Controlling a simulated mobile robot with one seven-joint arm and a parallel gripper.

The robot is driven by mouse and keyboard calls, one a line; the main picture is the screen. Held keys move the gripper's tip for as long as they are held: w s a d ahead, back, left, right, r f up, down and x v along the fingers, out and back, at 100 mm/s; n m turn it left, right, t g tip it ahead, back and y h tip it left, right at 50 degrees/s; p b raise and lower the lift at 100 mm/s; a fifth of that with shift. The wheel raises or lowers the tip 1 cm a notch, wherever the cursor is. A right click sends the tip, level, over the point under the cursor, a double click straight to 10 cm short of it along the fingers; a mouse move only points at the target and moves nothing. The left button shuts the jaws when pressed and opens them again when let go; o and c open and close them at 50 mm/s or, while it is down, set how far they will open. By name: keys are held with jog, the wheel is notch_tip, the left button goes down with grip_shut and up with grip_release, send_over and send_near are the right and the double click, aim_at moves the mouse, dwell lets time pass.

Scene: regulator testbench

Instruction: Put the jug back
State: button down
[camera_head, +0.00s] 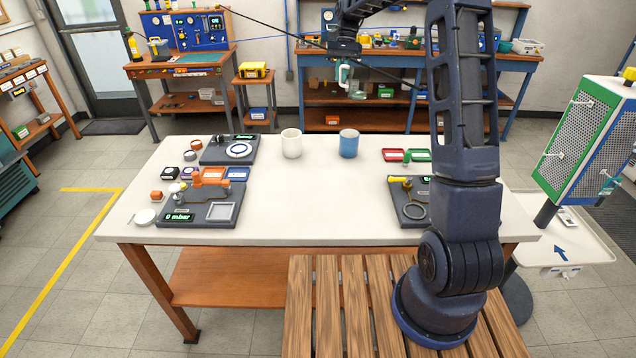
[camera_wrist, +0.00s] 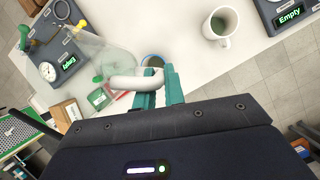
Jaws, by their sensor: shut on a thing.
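The clear jug with a white handle (camera_head: 343,76) hangs in the air above the back of the table in the head view. In the wrist view the jug (camera_wrist: 100,52) is see-through, and its white handle (camera_wrist: 135,83) lies between the teal fingers. My gripper (camera_wrist: 159,88) is shut on that handle. Another dark station with a ring (camera_head: 414,211) is at the right, partly behind my arm.
A white mug (camera_head: 291,145) and a blue mug (camera_head: 349,145) stand at the back of the table (camera_head: 300,200). A station with a "0 mbar" display (camera_head: 180,217) is at the front left. Red (camera_head: 394,155) and green trays lie at the right. The table's middle is clear.

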jog(key=s+a+n+h, duration=0.3)
jog(key=s+a+n, duration=0.4)
jog(key=s+a, duration=1)
jog(key=f, duration=0.8)
jog(key=s+d+f, duration=0.1)
jog(key=f, duration=0.8)
jog(key=s+f, duration=0.1)
jog(key=f, duration=0.7)
jog(key=shift+d+f, duration=0.15)
jog(key=shift+d, duration=0.15)
jog(key=shift+f, duration=0.1)
jog(key=c, duration=1.5)
grip_release()
